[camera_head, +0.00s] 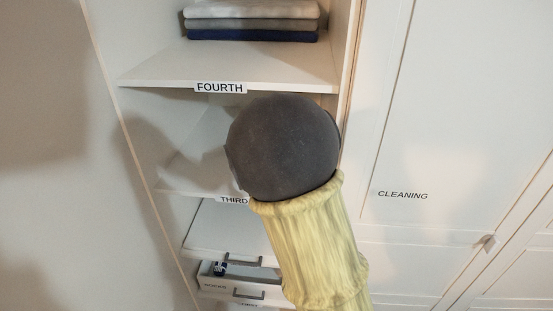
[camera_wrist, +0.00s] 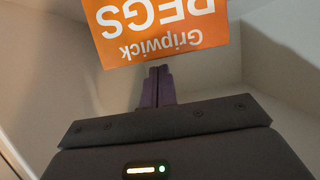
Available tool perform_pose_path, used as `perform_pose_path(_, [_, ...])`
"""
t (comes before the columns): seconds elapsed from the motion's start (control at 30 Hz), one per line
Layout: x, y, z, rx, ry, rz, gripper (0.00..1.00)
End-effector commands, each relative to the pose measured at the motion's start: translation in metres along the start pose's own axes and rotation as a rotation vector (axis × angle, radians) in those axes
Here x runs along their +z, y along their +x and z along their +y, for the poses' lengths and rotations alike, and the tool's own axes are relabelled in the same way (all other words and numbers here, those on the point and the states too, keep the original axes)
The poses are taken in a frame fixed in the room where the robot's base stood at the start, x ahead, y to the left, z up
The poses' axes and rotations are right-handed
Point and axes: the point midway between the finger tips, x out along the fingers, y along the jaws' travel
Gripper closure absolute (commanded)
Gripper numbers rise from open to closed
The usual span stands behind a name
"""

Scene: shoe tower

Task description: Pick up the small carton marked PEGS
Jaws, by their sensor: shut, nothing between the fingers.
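The small carton (camera_wrist: 165,32) is orange with white lettering, PEGS and Gripwick, upside down in the wrist view. It is at the top of that view and cut off by the upper edge. My gripper (camera_wrist: 157,72) is shut and empty, its two dark fingers together. The fingertips point at the carton's lettered face, just below its near edge in the picture. I cannot tell whether they touch it. In the head view my arm covers the middle of the shelving, and neither the carton nor my fingers can be seen.
Pale walls enclose the carton in the wrist view. In the head view, folded cloths (camera_head: 252,20) lie on the shelf marked FOURTH (camera_head: 220,88). The shelf marked THIRD (camera_head: 180,190) is lower, with drawers (camera_head: 240,272) beneath. A closed door marked CLEANING (camera_head: 403,195) is at right.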

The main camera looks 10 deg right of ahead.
Motion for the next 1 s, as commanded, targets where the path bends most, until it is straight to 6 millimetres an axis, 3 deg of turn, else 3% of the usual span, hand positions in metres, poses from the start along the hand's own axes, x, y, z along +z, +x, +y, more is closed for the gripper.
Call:
perform_pose_path(0.17, [-0.008, -0.003, 0.000, 0.001, -0.003, -0.006, 1.00])
perform_pose_path(0.7, [0.030, -0.096, -0.001, -0.003, 0.000, -0.004, 1.00])
perform_pose_path(1.0, [0.037, -0.115, 0.000, 0.001, -0.002, -0.003, 1.00])
